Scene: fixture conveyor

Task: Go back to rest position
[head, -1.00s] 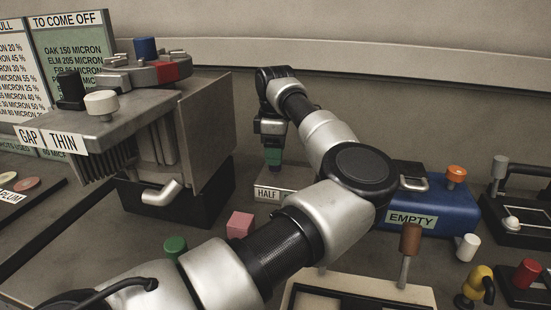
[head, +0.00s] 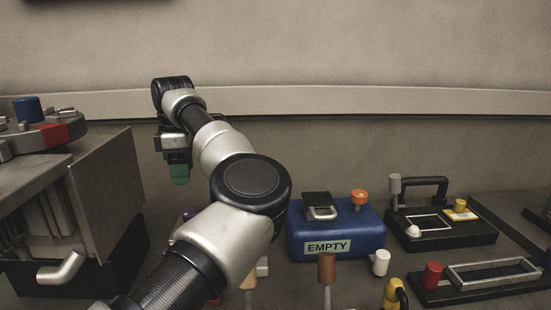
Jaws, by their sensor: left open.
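My left arm reaches in from the bottom of the head view, and its gripper (head: 179,174) points down in front of the back wall. Its fingertips look green, and it seems to hold nothing. The gap between the fingers is hard to see from here. The gripper hangs left of the blue box (head: 350,232) marked EMPTY and right of the grey machine (head: 105,190), apart from both. My right gripper is not in view.
A brown-handled lever (head: 326,268) and a white peg (head: 381,262) stand near the blue box. A black fixture with a handle (head: 440,235) and one with a red knob (head: 433,274) lie at right. My forearm hides part of the bench.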

